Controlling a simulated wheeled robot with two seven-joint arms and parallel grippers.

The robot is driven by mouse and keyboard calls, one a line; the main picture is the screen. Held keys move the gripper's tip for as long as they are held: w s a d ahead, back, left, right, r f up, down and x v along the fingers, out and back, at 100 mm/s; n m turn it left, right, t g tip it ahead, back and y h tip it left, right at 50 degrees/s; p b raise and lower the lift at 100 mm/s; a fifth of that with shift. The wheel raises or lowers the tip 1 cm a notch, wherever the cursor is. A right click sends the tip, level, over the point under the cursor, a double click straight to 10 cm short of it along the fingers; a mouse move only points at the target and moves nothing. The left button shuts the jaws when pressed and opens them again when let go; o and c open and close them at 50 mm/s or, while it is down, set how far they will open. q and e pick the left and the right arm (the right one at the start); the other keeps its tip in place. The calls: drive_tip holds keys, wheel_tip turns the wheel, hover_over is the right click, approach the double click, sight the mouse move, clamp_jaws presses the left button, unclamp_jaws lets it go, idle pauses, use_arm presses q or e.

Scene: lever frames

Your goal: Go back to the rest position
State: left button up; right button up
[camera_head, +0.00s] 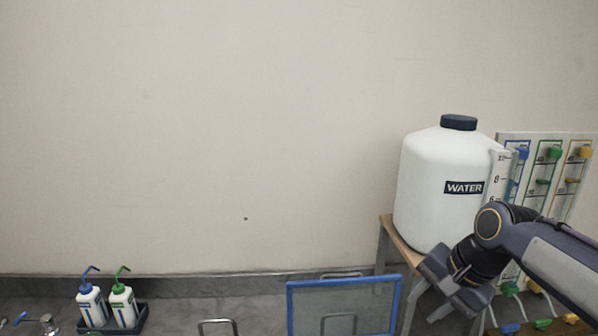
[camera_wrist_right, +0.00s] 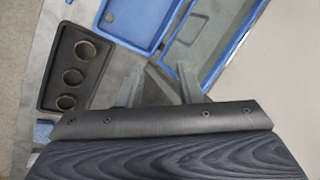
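My right arm comes in from the right in the head view. My right gripper (camera_head: 430,303) hangs in front of the wooden stand, below the water tank, and points down to the left. In the right wrist view its two grey fingers (camera_wrist_right: 170,82) stand apart with nothing seen between them. My left gripper and left arm are not in the head view.
A white WATER tank (camera_head: 430,185) stands on a wooden stand (camera_head: 402,248) beside a valve panel (camera_head: 520,140). A blue-framed panel (camera_head: 360,281) is left of the gripper. Two wash bottles (camera_head: 123,303) sit in a dark tray. A black holder (camera_wrist_right: 75,72) shows in the wrist view.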

drive_tip(key=s+a+f+n+t, duration=0.1)
drive_tip(key=s+f+n, duration=0.3)
drive_tip(key=s, duration=0.6)
drive_tip(key=s+a+f+n+t+b, duration=0.1)
drive_tip(key=s+f+n, duration=0.2)
drive_tip(key=s+f, duration=0.4)
drive_tip(key=s, duration=0.4)
drive_tip(key=shift+a+f+n+y, duration=0.2)
drive_tip(key=shift+f+n+y, duration=0.1)
drive_tip(key=shift+n, duration=0.1)
